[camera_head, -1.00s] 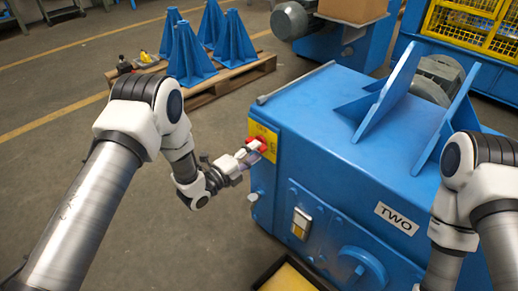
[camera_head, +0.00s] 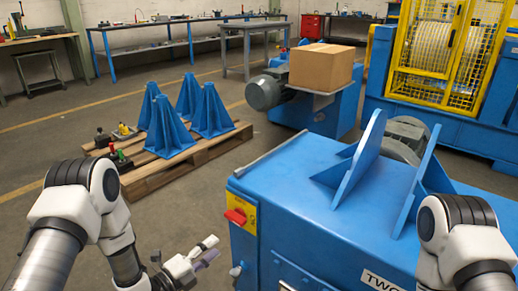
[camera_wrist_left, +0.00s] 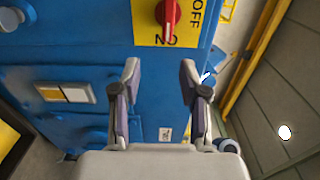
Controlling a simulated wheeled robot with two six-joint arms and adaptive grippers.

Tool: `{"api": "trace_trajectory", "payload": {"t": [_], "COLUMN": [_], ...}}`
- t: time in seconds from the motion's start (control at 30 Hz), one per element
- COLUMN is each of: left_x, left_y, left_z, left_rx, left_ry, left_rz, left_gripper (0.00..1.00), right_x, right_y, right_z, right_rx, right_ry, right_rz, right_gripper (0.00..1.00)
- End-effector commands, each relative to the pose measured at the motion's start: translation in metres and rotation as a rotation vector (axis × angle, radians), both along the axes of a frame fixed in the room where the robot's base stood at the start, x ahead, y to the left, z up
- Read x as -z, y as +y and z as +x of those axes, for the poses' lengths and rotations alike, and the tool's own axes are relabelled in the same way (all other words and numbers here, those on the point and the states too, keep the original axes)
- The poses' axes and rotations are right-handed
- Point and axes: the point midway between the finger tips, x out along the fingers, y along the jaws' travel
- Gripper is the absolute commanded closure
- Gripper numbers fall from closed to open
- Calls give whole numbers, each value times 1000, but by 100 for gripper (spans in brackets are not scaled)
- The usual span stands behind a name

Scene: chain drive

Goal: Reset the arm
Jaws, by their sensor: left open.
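My left gripper (camera_head: 208,252) is open and empty, in front and left of the blue machine marked TWO (camera_head: 330,225). It also shows in the left wrist view (camera_wrist_left: 160,66), with its two fingers spread apart. The red rotary switch (camera_head: 235,216) sits on a yellow plate at the machine's upper left corner. In the left wrist view the red knob (camera_wrist_left: 168,15) lies beyond the fingertips, with OFF and ON lettering beside it. The gripper is apart from the knob. Of my right arm only an upper part shows at the right; its gripper is out of view.
A wooden pallet (camera_head: 216,139) with several blue pyramid-shaped stands (camera_head: 168,128) is at the left. A cardboard box (camera_head: 321,67) rests on another blue machine behind. A yellow guard cage (camera_head: 435,50) stands at the back right. Bare floor lies between pallet and machine.

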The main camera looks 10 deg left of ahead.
Motion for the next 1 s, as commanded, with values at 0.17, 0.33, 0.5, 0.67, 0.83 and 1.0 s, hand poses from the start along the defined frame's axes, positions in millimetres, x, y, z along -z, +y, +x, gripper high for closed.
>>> {"api": "trace_trajectory", "payload": {"t": [0.17,0.33,0.5,0.67,0.83,1.0], "left_x": [80,164,186,186,140,84], "left_y": [-16,15,47,63,63,63], "left_z": [-63,-173,-265,-315,-322,-321], "left_rx": [-80,-515,-1076,-1538,-1683,-1679], "left_ry": [402,1133,1518,1622,1617,1617], "left_rz": [1,-233,-508,-766,-906,-906], "left_gripper": [56,56,56,56,56,56], "right_x": [0,0,0,0,-46,-102], "right_y": [0,0,0,0,0,0], "right_z": [0,0,0,0,0,0], "right_rx": [0,0,0,0,0,0], "right_ry": [0,0,0,0,1,0], "right_rz": [0,0,0,0,0,0], "right_gripper": [60,60,60,60,60,60]}}
